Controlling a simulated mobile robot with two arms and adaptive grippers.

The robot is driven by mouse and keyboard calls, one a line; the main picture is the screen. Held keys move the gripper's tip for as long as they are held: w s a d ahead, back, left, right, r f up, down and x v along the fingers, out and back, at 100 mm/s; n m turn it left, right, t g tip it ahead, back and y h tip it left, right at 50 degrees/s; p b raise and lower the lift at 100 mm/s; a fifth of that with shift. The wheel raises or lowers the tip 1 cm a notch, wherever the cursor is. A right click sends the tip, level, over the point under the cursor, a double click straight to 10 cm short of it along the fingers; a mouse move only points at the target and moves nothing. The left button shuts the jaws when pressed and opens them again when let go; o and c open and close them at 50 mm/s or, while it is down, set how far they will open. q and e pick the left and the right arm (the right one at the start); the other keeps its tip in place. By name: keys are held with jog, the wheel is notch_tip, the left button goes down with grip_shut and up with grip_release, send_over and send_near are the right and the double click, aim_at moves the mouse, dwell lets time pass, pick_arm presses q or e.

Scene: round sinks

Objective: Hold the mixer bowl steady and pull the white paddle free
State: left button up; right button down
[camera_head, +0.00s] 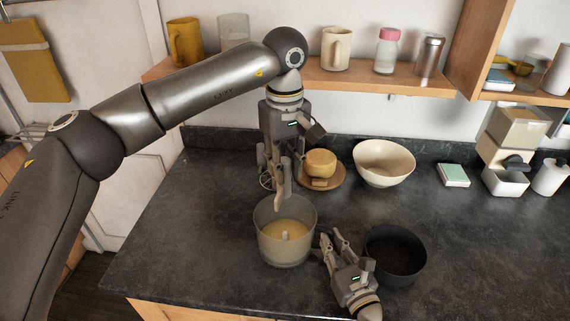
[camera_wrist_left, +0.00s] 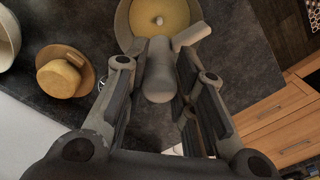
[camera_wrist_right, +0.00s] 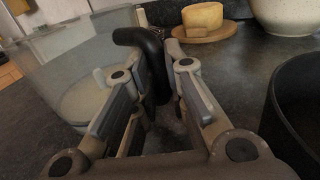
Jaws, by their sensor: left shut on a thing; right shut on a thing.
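The mixer bowl (camera_head: 268,243) is a clear, round tub with yellow contents and a short pale post in its middle. It stands upright on the counter. My left gripper (camera_head: 277,178) is above the bowl's far side, shut on the white paddle (camera_wrist_left: 159,72), a pale cylinder with a side arm. In the head view the paddle (camera_head: 280,198) hangs near the far rim, apart from the post. My right gripper (camera_head: 328,244) is low at the bowl's right side, shut on its black handle (camera_wrist_right: 150,55), which the fingers partly hide in the head view.
A dark pot (camera_head: 396,255) stands close to the right of my right gripper. Behind are a cheese on a round board (camera_head: 333,178) and a cream bowl (camera_head: 384,163). A wooden shelf (camera_head: 370,80) with mugs and jars runs along the wall.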

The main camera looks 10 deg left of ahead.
pick_arm(q)
jog(key=w+a+r, duration=0.1)
jog(key=a+r, duration=0.3)
jog(key=a, duration=0.2)
jog(key=shift+w+a, duration=0.3)
jog(key=shift+w, duration=0.1)
pick_arm(e)
jog(key=shift+s+f, duration=0.1)
jog(key=shift+f, duration=0.3)
jog(key=c, duration=1.4)
grip_release()
jog(key=shift+r, duration=0.1)
jog(key=shift+o, duration=1.2)
pick_arm(q)
jog(key=shift+w+f, duration=0.1)
